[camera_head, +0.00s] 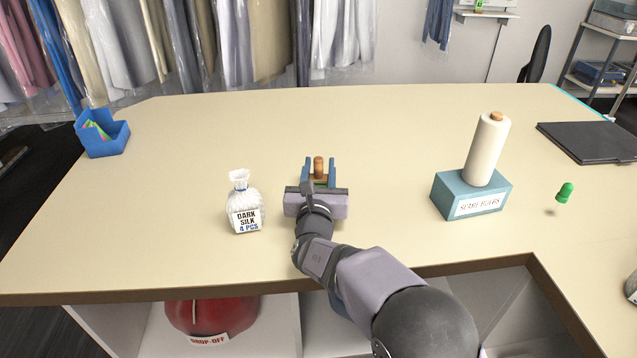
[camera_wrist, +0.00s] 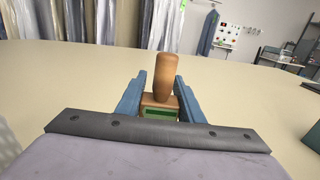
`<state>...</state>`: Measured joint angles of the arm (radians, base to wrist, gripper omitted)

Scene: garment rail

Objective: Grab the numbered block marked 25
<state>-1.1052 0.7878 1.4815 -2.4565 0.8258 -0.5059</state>
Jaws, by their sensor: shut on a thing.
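My gripper (camera_head: 318,173) is over the middle of the counter, its two blue fingers shut on a wooden stamp-like block (camera_head: 319,165). The wrist view shows the block (camera_wrist: 160,103) between the fingers (camera_wrist: 159,98), with an upright rounded wooden handle (camera_wrist: 168,65) and a green panel on the side facing me. No number can be read on it, so I cannot tell if it is marked 25. Its underside is hidden, and I cannot tell whether it touches the counter. No 25 shows anywhere else.
On the counter (camera_head: 400,120), a white bag labelled "DARK SILK 4 PCS" (camera_head: 243,205) stands close left of my gripper. A teal box with a white roll (camera_head: 472,194) stands right. A green pushpin (camera_head: 565,192), black folder (camera_head: 590,142) and blue bin (camera_head: 103,138) lie farther out. Behind the block is clear.

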